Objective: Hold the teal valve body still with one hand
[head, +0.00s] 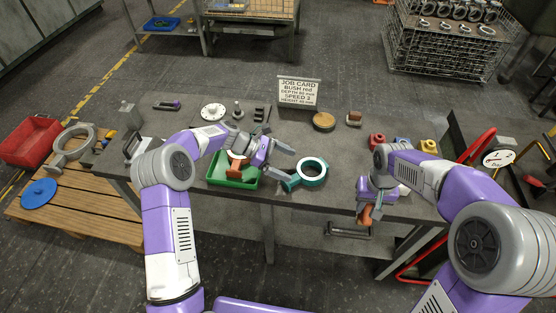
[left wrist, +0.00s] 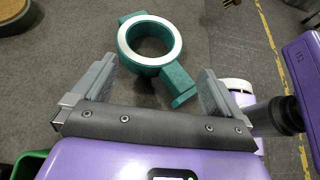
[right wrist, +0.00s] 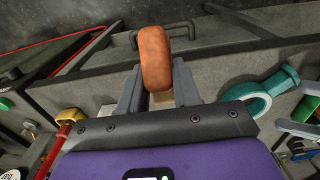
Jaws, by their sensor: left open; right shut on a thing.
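The teal valve body (head: 296,181), a ring with a pale top face and side lugs, lies near the front edge of the grey table. My left gripper (head: 277,158) is just left of it, open. In the left wrist view the valve body (left wrist: 128,52) lies beyond the open left fingers (left wrist: 157,68); one lug reaches back between them in the picture, with no visible contact. My right gripper (head: 369,197) is shut on an orange-brown rounded piece (right wrist: 155,58) with a tan part below it, near the table's front edge. The valve body also shows right in the right wrist view (right wrist: 262,88).
A green tray (head: 246,184) with brown items sits under my left arm. Red (head: 377,139), blue and yellow pieces stand behind my right gripper. A job card (head: 299,92) stands at the back edge. A red crate (head: 30,142) is far left.

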